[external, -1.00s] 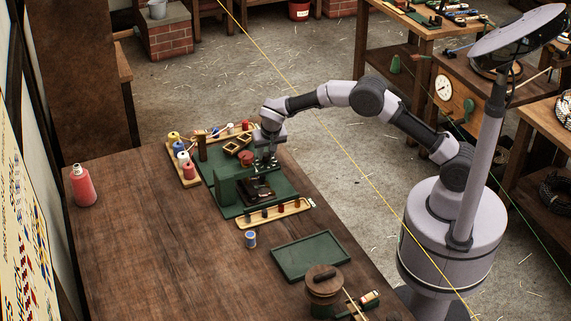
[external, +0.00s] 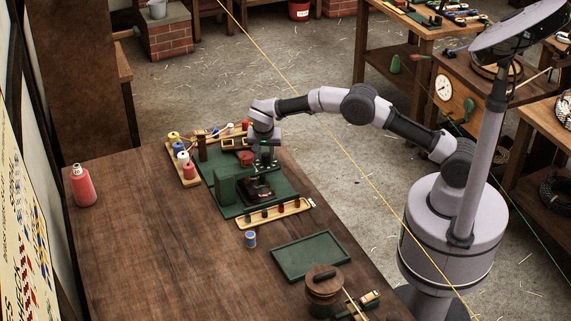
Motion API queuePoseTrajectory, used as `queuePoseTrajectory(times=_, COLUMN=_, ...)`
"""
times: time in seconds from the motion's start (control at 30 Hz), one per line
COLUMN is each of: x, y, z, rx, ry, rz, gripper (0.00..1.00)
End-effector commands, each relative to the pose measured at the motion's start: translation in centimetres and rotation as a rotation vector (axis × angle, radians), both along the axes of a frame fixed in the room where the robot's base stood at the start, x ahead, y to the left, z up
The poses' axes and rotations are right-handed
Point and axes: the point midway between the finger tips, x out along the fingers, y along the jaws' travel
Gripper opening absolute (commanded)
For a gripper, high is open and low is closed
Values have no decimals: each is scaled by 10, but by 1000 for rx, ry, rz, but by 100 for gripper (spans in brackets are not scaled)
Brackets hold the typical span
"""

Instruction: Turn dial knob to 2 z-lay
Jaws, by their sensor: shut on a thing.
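A green machine box (external: 227,186) stands on a green board on the wooden bench, with a dark mechanism (external: 257,190) at its right side. My gripper (external: 264,168) points down at the back right of this box, just above the dark mechanism. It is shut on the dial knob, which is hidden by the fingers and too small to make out. The dial's marks and the setting it points to cannot be read in this view.
Several spools (external: 181,149) stand in a wooden tray behind and left of the box. A wooden strip with small pegs (external: 275,213) lies in front. A blue tin (external: 250,239), green tray (external: 311,255) and lidded pot (external: 324,285) are nearer.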

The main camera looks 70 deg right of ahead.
Motion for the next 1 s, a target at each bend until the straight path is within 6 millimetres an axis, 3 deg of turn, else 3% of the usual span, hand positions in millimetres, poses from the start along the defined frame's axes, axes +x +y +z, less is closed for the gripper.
queuePoseTrajectory(times=0.2, x=0, y=0, z=0, rx=1, ry=1, rz=1, gripper=0)
queuePoseTrajectory(times=0.23, x=0, y=0, z=0, rx=1, ry=1, rz=1, gripper=34)
queuePoseTrajectory(times=0.3, x=0, y=0, z=0, rx=1, ry=1, rz=1, gripper=48)
queuePoseTrajectory(times=0.33, x=0, y=0, z=0, rx=1, ry=1, rz=1, gripper=50)
queuePoseTrajectory(times=0.67, x=0, y=2, z=5, rx=0, ry=-1, rz=1, gripper=50)
queuePoseTrajectory(times=0.77, x=-2, y=8, z=25, rx=1, ry=-2, rz=2, gripper=50)
queuePoseTrajectory(times=1.0, x=-12, y=38, z=102, rx=1, ry=-2, rz=2, gripper=50)
